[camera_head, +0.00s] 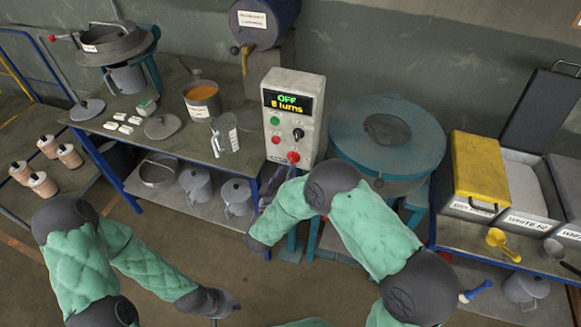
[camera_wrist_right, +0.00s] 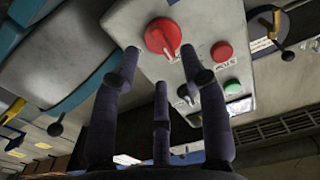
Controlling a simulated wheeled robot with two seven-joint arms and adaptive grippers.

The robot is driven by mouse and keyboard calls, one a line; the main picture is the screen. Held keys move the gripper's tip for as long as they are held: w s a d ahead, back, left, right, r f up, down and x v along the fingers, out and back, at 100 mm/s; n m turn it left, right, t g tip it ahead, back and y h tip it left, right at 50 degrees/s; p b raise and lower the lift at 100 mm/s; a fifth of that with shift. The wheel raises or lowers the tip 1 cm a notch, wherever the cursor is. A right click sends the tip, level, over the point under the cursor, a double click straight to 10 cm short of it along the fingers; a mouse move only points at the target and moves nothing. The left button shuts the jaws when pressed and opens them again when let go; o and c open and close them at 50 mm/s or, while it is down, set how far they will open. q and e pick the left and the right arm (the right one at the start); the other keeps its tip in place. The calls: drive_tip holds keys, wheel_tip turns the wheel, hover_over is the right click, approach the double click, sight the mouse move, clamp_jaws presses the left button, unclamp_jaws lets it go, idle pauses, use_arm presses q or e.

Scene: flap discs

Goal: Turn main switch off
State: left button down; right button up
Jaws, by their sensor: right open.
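The grey control box (camera_head: 292,115) stands at the end of the workbench. Its display (camera_head: 287,102) reads "OFF" and "8 turns". The red rotary main switch (camera_head: 293,157) is low on its front; in the right wrist view the red switch (camera_wrist_right: 162,38) has a pointed handle. My right gripper (camera_head: 268,187) is just below the box in the head view. In the right wrist view my right gripper (camera_wrist_right: 161,58) is open and empty, its fingers spread below and around the switch, apparently not gripping it. My left gripper (camera_head: 226,304) is low over the floor, its fingers unclear.
A red button (camera_head: 276,140), green button (camera_head: 275,121) and black knob (camera_head: 298,134) sit above the switch. A blue round machine (camera_head: 345,120) stands close on the right. A glass beaker (camera_head: 226,140) and a pot (camera_head: 203,110) stand on the bench to the left.

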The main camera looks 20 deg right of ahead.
drive_tip(key=v, duration=0.7)
drive_tip(key=shift+s+a, duration=0.15)
drive_tip(key=shift+s, duration=0.15)
wheel_tip(320, 180, down, 19)
drive_tip(key=s+n+g+y, duration=0.25)
drive_tip(key=g+y, duration=0.35)
drive_tip(key=y, duration=0.3)
drive_tip(key=s+f+n+g+y, duration=0.1)
drive_tip(key=s+f+g+y, duration=0.1)
drive_tip(key=s, duration=0.7)
drive_tip(key=s+a+f+g+y, duration=0.1)
drive_tip(key=s+f+g+y, duration=0.2)
drive_tip(key=s+g, duration=0.3)
drive_tip(key=s+f, duration=0.1)
drive_tip(key=s, duration=0.2)
drive_tip(key=shift+s+n+g, duration=0.3)
drive_tip(key=shift+s+n, duration=0.05)
drive_tip(key=shift+s, duration=0.05)
drive_tip(key=shift+f, duration=0.1)
drive_tip(key=shift+c, duration=0.5)
